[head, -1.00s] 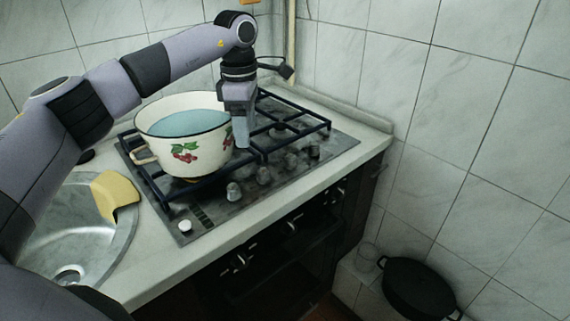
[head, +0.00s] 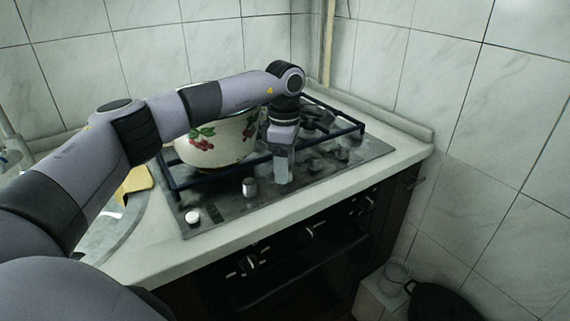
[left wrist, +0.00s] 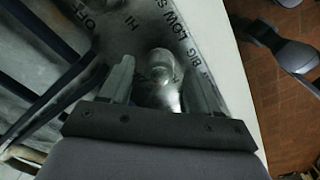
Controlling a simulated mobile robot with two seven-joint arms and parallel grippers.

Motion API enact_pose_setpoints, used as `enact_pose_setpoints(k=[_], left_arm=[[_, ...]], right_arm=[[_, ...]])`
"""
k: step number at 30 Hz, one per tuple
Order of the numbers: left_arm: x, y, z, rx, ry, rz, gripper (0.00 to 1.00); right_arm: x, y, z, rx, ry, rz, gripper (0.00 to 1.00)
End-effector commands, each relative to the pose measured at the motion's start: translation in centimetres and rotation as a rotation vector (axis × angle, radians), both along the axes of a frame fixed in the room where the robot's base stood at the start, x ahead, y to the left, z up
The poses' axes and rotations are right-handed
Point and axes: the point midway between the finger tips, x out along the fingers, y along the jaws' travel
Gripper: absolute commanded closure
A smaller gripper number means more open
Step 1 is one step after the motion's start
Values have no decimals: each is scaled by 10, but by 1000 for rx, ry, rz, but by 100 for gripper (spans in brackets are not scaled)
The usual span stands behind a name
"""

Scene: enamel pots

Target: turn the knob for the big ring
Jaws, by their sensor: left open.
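My left gripper (head: 282,182) points down at the row of silver knobs on the hob's front strip. In the left wrist view its open fingers (left wrist: 160,66) stand on either side of a metal knob (left wrist: 161,88). I cannot tell whether they touch it. Printed words by this knob include "BIG", "LOW", "HI" and "OFF". In the head view the gripper hides this knob. One knob (head: 250,187) shows to its left and others (head: 315,162) to its right. The rings are mostly hidden. My right gripper is not in view.
A cream enamel pot with cherries (head: 215,145) stands on the dark grate (head: 345,131), partly behind my arm. A white button (head: 192,217) is at the hob's left corner. A yellow cloth or sponge (head: 138,180) lies by the sink. Oven knobs (head: 249,264) are below the counter edge.

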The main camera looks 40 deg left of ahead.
Motion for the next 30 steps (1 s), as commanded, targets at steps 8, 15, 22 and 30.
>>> enact_pose_setpoints(k=[8,15,22,30], left_arm=[[0,0,-3,0,-1,0,38],[0,0,-3,-1,0,0,95],[0,0,-2,-1,0,15,95],[0,-1,0,-1,0,139,95]], right_arm=[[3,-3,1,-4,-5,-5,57],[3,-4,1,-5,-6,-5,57],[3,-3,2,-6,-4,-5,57],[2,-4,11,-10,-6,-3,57]])
